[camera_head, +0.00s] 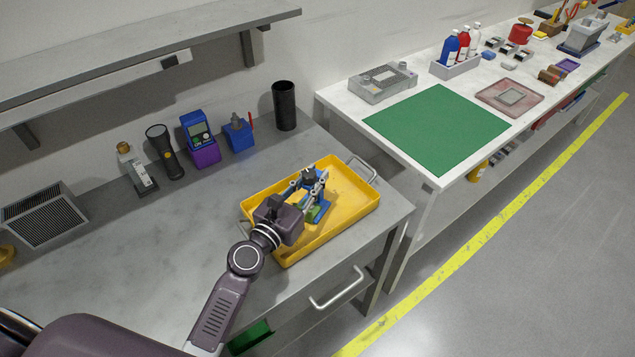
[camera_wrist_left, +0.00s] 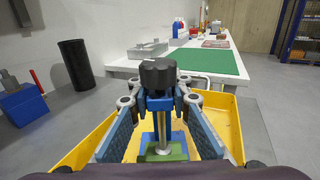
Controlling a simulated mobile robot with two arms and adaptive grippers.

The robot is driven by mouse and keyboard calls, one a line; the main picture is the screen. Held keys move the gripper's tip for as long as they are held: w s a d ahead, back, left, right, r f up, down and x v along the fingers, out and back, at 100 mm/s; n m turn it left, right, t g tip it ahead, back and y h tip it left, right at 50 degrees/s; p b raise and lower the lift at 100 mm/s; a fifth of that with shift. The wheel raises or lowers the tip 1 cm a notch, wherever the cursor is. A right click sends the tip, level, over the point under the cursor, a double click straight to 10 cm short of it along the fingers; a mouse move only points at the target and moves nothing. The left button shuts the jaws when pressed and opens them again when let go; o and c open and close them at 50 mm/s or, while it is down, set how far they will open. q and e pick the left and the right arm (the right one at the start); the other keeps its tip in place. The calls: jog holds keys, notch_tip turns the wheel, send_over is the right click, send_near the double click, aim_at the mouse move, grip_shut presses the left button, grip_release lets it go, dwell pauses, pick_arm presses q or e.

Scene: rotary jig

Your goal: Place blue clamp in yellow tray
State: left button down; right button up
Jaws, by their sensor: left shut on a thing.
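The yellow tray (camera_head: 352,210) with metal end handles stands on the grey bench; its walls also show in the wrist view (camera_wrist_left: 88,143). The blue clamp (camera_head: 325,189) has a black knob, a metal rod and a green part low down. In the wrist view the clamp's black knob (camera_wrist_left: 158,73) is upright between the fingers. My left gripper (camera_head: 302,185) is shut on the clamp, inside the tray's outline. The gripper hides part of the clamp, and I cannot tell whether its base touches the tray floor. My right gripper is not in view.
Behind the tray stand a black cylinder (camera_head: 285,106), a blue device with a red lever (camera_head: 239,134), a blue-purple meter (camera_head: 200,137) and a flashlight (camera_head: 164,152). A white table with a green mat (camera_head: 437,127) stands to the right.

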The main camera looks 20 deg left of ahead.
pick_arm(q)
jog(key=shift+a+r, duration=0.1)
jog(key=shift+r, duration=0.1)
jog(key=shift+s+a+f, duration=0.1)
jog(key=shift+f, duration=0.05)
jog(key=c, duration=1.8)
grip_release()
jog(key=shift+f, duration=0.1)
jog(key=shift+c, duration=0.2)
jog(key=shift+o, duration=0.2)
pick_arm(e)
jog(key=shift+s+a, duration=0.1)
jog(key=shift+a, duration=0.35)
pick_arm(q)
jog(key=shift+r, duration=0.2)
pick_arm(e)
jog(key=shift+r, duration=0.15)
pick_arm(q)
jog(key=b+v, duration=0.3)
jog(key=v, duration=0.9)
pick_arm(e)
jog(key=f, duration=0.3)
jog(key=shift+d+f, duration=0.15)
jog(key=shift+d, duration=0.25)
